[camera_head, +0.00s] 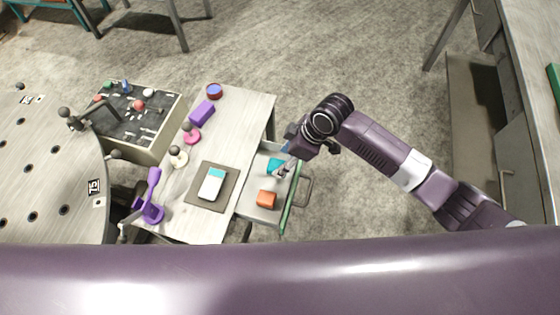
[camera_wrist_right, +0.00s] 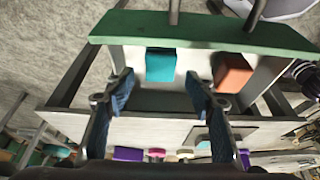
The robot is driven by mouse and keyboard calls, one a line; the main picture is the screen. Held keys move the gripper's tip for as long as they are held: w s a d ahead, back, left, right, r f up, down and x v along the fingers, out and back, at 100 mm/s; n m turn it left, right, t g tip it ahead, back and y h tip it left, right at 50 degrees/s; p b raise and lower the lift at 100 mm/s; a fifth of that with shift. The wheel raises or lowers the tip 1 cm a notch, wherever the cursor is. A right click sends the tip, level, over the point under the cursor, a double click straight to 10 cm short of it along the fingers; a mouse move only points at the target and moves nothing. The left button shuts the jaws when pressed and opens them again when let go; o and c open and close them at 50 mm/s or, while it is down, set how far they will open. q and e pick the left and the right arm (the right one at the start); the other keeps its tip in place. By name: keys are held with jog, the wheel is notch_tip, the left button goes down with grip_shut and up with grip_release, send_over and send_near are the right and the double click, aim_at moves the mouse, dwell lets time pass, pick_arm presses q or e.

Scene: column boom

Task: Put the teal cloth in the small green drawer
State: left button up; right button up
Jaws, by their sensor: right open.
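The small drawer with a green front (camera_head: 293,200) is pulled out from the pale desk; its green front also crosses the top of the right wrist view (camera_wrist_right: 205,32). The teal cloth (camera_head: 274,165), a folded block-like piece, lies inside the drawer; it also shows in the right wrist view (camera_wrist_right: 160,65) near the green front. My left gripper is not in view.
An orange block (camera_head: 266,199) shares the drawer. Clear floor lies right of the drawer.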

jog(key=v, duration=0.9)
